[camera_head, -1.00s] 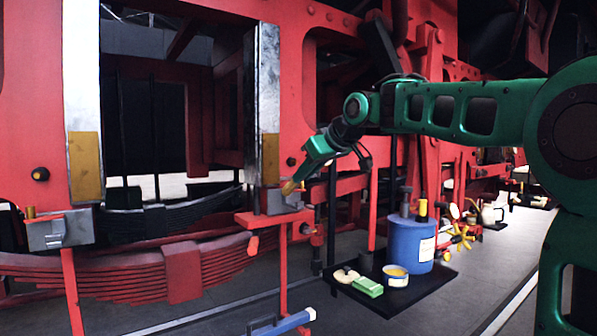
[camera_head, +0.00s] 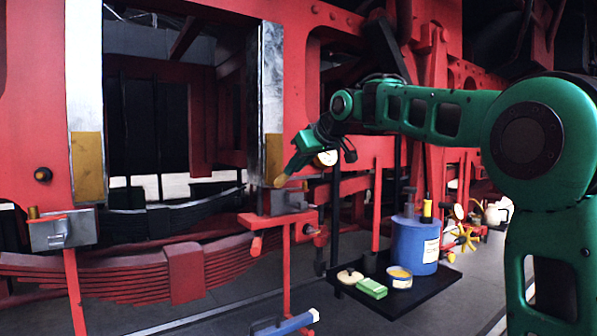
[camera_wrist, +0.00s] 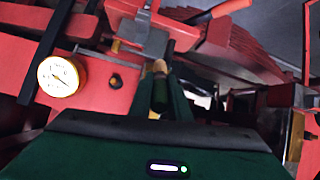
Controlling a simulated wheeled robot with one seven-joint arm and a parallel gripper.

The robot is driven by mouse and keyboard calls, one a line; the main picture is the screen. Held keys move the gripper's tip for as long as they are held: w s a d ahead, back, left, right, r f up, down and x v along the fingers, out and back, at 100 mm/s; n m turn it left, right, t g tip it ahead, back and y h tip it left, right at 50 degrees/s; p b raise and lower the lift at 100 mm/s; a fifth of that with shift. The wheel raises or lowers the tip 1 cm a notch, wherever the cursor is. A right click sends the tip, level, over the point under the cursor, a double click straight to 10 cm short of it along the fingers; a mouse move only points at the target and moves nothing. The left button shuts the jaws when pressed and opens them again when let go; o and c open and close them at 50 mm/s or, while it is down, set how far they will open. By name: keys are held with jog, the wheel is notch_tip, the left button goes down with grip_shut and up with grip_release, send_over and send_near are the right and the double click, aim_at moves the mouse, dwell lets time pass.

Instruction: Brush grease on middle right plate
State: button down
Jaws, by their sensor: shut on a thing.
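My gripper (camera_head: 291,171) is shut on a brush (camera_head: 280,181), whose pale tip points down and left. The brush also shows in the wrist view (camera_wrist: 159,68), between my fingers. The tip is by the lower right edge of the right upright metal plate (camera_head: 271,75); I cannot tell whether it touches. That plate is bare grey above and has a yellow-brown patch at its lower end. The left metal plate (camera_head: 86,70) has a similar patch.
The black tray (camera_head: 420,298) also holds a green block (camera_head: 371,288). A red stand (camera_head: 287,265) and a grey clamp block (camera_head: 290,199) sit just below my gripper. A round gauge (camera_wrist: 61,76) is close beside it. Open floor lies at the front.

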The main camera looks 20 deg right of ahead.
jog(key=shift+w+a, duration=0.15)
jog(key=shift+w, duration=0.3)
dwell(0.7)
jog(key=shift+r, duration=0.1)
jog(key=shift+s+r, duration=0.1)
jog(key=shift+r, duration=1.85)
notch_tip(320, 180, up, 12)
jog(key=shift+f, duration=0.2)
jog(key=shift+f, duration=7.8)
